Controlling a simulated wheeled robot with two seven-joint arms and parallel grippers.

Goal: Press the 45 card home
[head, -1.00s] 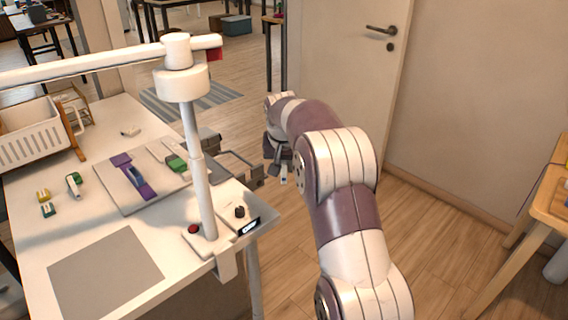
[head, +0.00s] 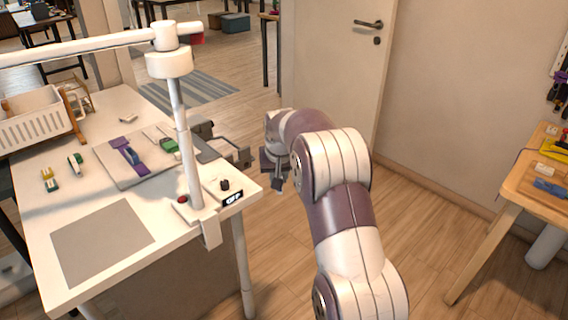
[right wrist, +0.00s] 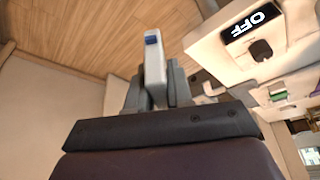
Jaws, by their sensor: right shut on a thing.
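My right gripper (head: 274,180) hangs beyond the right edge of the white table, over the floor. In the right wrist view the right gripper (right wrist: 152,90) is shut on a slim pale piece with a blue patch (right wrist: 154,62) that sticks up between the fingers. I cannot read a number on it, so I cannot tell if it is the 45 card. No card marked 45 is legible anywhere. A control box with a black knob and a display reading OFF (head: 233,198) sits at the table's right corner, also in the right wrist view (right wrist: 252,22). My left gripper is out of view.
A lamp post (head: 188,140) rises beside a red button. A grey board (head: 110,160) carries a purple clamp (head: 128,154) and a green piece (head: 169,146). A grey mat (head: 100,240), small clips and a white basket (head: 35,120) are on the table. A wooden table (head: 520,185) stands at right.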

